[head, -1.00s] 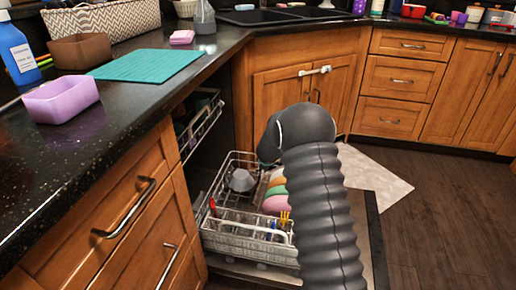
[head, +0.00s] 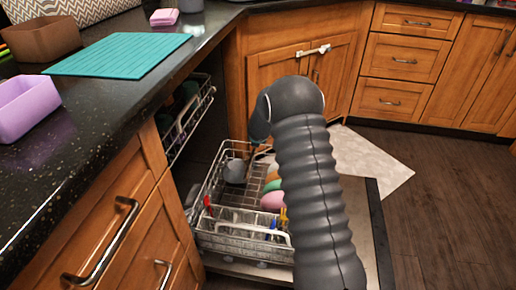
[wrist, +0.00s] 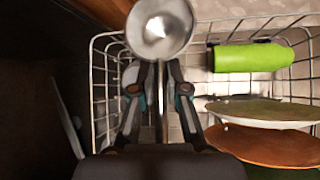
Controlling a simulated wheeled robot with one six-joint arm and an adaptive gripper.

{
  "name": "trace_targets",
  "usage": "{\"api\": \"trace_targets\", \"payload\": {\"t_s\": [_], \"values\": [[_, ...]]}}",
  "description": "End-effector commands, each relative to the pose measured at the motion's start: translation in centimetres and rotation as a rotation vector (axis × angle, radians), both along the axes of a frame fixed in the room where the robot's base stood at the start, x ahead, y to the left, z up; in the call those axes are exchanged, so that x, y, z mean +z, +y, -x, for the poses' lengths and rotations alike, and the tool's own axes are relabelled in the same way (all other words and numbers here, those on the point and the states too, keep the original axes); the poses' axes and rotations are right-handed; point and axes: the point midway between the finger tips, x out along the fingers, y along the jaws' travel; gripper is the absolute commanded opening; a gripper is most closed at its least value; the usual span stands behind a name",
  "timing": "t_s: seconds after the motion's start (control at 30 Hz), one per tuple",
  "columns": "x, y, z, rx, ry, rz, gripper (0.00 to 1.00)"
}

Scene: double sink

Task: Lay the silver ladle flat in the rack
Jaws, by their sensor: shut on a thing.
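The silver ladle (wrist: 160,28) shows in the wrist view with its round bowl at the top and its thin handle running down between my fingers. My gripper (wrist: 160,92) is shut on the ladle's handle, above the lower dishwasher rack. The wire rack (wrist: 96,75) spreads below and around the gripper. In the head view the rack (head: 215,190) is pulled out over the open dishwasher door. My arm hides the gripper and the ladle there.
Plates (wrist: 265,140) stand at the right of the rack, with a green item (wrist: 250,58) beyond them. In the head view a grey bowl-like item (head: 236,171) sits at the rack's left, and a cutlery basket (head: 245,230) is at the front. The upper rack (head: 188,120) is partly out.

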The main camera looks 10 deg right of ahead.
Motion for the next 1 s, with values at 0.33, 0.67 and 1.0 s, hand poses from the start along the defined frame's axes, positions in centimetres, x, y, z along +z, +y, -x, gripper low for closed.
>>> {"api": "trace_targets", "payload": {"t_s": [0.33,0.67,1.0], "values": [[-3.6,-0.3,0.0,-0.004,-0.001,-0.002,0.00],[-5.8,-0.3,0.0,-0.004,-0.002,-0.001,0.00],[-8.2,-0.3,0.0,-0.004,-0.001,-0.002,0.00]]}}
